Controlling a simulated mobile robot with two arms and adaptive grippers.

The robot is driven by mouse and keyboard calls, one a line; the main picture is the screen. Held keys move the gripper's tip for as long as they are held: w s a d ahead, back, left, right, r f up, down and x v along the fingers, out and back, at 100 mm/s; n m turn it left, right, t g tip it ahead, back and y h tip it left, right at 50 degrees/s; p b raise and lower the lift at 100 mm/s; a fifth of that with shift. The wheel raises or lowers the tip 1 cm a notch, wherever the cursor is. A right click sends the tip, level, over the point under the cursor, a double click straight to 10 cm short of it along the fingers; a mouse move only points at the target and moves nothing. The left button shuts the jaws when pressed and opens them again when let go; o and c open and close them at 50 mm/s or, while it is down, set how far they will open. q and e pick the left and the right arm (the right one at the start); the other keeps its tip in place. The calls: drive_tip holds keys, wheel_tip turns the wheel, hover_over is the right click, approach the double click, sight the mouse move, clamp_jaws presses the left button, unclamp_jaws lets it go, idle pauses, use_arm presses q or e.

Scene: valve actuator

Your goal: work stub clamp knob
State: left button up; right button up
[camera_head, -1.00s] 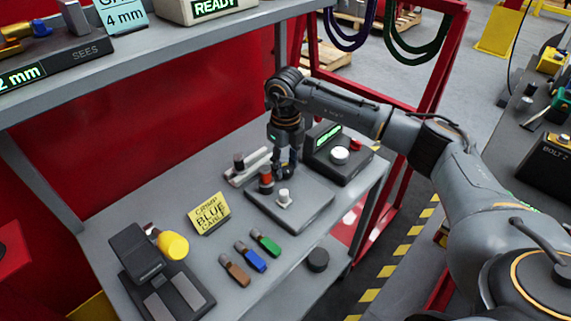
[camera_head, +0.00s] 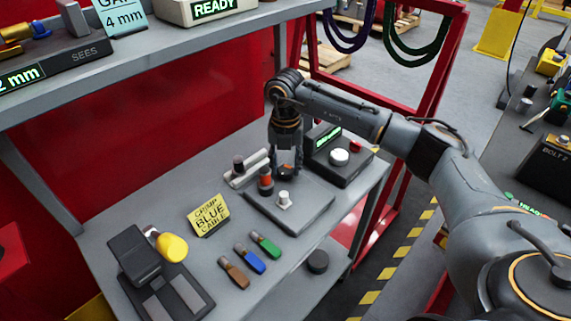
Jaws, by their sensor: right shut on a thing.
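A flat grey plate (camera_head: 306,214) lies on the bench toward its right side. A small white knob (camera_head: 284,200) stands on the plate, and a red and black post (camera_head: 265,181) stands at its left edge. My right gripper (camera_head: 286,168) points down over the back part of the plate. It is shut on a dark round knob (camera_head: 286,173), which its fingers partly hide. My left gripper is out of view.
A grey box (camera_head: 340,166) with a green display and white and red buttons stands close right of my right gripper. A pale bar (camera_head: 250,171) with a black knob lies to the left.

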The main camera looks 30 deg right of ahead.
sight(286, 169)
drive_tip(key=shift+m, duration=0.6)
drive_tip(key=o, duration=1.1)
drive_tip(key=shift+o, duration=0.2)
wheel_tip(286, 169, up, 12)
